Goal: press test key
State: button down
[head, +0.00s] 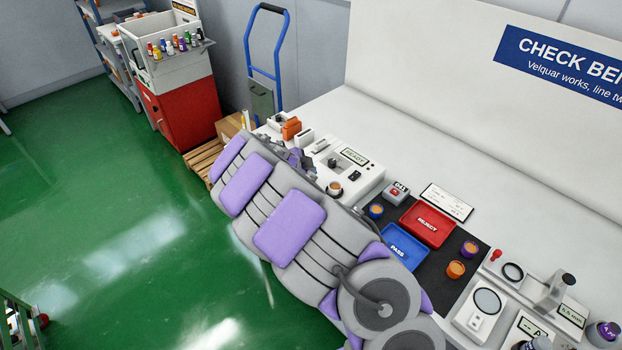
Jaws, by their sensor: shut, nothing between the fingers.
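A white tester (365,187) with a READY display (355,157) stands on the bench. A dark switch or key (355,175) and a dark round knob (332,162) are on its top. No lettering is readable on them, so I cannot tell which is the test key. A small potted part (334,188) sits at the tester's front. My gripper (301,162) is at the tester's left end, mostly hidden behind my grey and purple arm. It looks shut and empty. I cannot tell whether it touches anything.
A red REJECT tray (428,224) and a blue PASS tray (402,246) lie on a dark mat, with a small red-button box (396,194) behind. Orange and white blocks (291,128) stand left of the tester. The bench behind it is clear up to the backboard.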

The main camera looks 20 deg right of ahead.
jog(key=shift+s+f+b, duration=0.1)
jog(key=shift+f+b, duration=0.25)
jog(key=shift+b, duration=0.7)
jog(key=shift+f, duration=0.35)
dwell(0.8)
jog(key=shift+r, duration=0.8)
jog(key=shift+r, duration=2.5)
jog(key=shift+d, duration=0.1)
